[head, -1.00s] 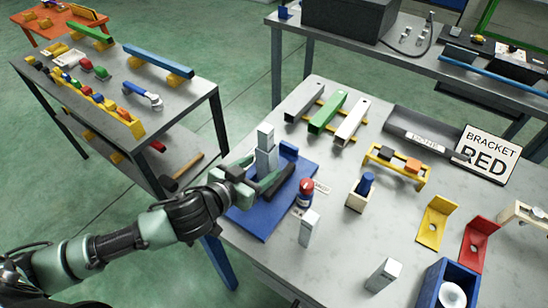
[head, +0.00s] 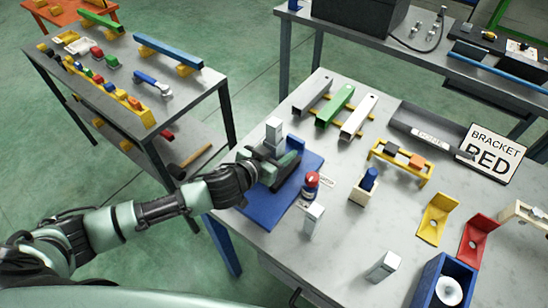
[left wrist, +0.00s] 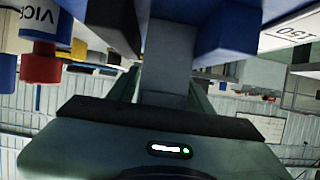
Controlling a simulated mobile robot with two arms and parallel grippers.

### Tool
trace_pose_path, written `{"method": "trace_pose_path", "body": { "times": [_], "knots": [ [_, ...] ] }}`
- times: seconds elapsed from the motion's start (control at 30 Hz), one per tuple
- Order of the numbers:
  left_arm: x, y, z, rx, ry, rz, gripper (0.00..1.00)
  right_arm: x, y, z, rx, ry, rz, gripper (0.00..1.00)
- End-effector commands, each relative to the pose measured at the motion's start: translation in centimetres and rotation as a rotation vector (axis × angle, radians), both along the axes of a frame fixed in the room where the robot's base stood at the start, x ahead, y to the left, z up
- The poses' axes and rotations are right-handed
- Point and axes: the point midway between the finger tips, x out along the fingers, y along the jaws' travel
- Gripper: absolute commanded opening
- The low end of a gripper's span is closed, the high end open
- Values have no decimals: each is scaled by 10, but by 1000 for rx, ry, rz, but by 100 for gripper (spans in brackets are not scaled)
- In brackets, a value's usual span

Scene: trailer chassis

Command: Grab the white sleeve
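A pale grey-white upright square piece (head: 273,133) stands over the blue base plate (head: 262,212) at the table's left edge; I cannot tell for sure if it is the white sleeve. My left gripper (head: 273,158) is low around it and looks shut on it; the fingers hide its lower part. In the left wrist view the piece (left wrist: 166,65) fills the space between the fingers. Two short white blocks stand apart, one near the plate (head: 312,220) and one further right (head: 383,267). My right gripper is not in view.
A red-capped bottle (head: 310,186) stands close right of the gripper. A blue peg in a wooden block (head: 364,186), a yellow rack (head: 400,163) and a blue box (head: 443,285) are further right. Green and white bars (head: 358,117) lie behind. A tool table (head: 195,90) stands at left.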

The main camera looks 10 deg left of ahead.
Motion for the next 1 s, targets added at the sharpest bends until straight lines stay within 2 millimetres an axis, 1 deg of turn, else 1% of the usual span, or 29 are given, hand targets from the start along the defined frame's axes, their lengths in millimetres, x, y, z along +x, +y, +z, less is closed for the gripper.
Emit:
{"method": "trace_pose_path", "body": {
  "times": [0.03, 0.13, 0.17, 0.47, 0.57, 0.67, 0.77, 0.87, 0.97, 1.0],
  "knots": [
    [0, 0, 0, 0, 0, 0, 33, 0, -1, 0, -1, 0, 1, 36],
    [0, 0, 0, 0, 0, 0, 5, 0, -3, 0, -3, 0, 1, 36],
    [0, 0, 0, 0, 0, 0, 0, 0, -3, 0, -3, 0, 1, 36],
    [0, 0, 2, -1, -3, 0, 0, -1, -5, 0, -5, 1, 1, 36],
    [1, 0, 7, -2, -4, 0, 0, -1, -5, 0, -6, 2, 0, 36],
    [1, 0, 15, -1, -6, 1, 0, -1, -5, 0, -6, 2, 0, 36],
    [1, 0, 31, -2, -7, -1, 0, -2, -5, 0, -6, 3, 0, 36],
    [1, 0, 52, -2, -9, -1, 0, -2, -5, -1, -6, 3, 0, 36],
    [1, 0, 78, -4, -9, -1, 0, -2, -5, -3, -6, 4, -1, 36],
    [1, 0, 90, -3, -11, -3, 0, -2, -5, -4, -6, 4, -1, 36]
  ]
}}
